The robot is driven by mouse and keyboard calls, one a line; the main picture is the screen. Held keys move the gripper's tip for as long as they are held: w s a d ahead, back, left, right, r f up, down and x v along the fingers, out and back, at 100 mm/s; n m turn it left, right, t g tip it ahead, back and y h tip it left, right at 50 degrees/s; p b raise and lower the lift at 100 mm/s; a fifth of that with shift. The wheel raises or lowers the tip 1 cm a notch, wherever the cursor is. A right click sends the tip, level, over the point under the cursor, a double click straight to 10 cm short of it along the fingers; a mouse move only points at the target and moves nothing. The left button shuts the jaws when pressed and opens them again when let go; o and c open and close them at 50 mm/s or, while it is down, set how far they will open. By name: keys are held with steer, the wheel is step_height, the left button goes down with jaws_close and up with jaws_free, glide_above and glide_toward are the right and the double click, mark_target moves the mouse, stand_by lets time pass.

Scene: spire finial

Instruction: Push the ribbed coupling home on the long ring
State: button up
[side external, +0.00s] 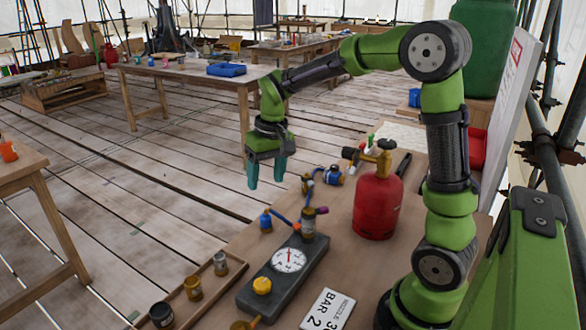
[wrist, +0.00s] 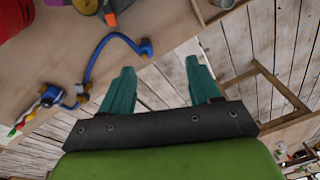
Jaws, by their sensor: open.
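My gripper (side external: 266,182) is open and empty, high above the floor just beyond the bench's far edge. Its two teal fingers show spread in the wrist view (wrist: 160,68), with nothing between them. A blue hose (wrist: 95,55) lies on the bench, with a blue fitting at one end (wrist: 146,47) and another at the other (wrist: 52,95). In the side view, blue fittings (side external: 332,176) (side external: 266,221) lie near a dark gauge block (side external: 310,262). A brass-coloured upright piece (side external: 308,223) stands at the block's far end. I cannot tell which parts are the ribbed coupling and long ring.
A red gas cylinder (side external: 378,207) with a brass valve stands right of the fittings. A wooden tray (side external: 176,305) with several small pots lies along the bench's left edge. A nozzle card (side external: 326,310) lies in front. Open plank floor (side external: 150,200) is left of the bench.

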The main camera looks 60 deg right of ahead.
steer(key=g, duration=0.1)
glide_above(266, 213)
steer(key=f, duration=0.2)
steer(key=shift+w+a+r+n+g, duration=0.3)
steer(key=shift+r+n, duration=0.2)
steer(key=shift+r, duration=0.05)
step_height(266, 213, down, 12)
steer(key=shift+r, duration=0.15)
steer(key=shift+s+d+f, duration=0.15)
steer(key=shift+f, duration=1.15)
steer(key=shift+s+d+f, duration=0.1)
steer(key=shift+f, duration=1.2)
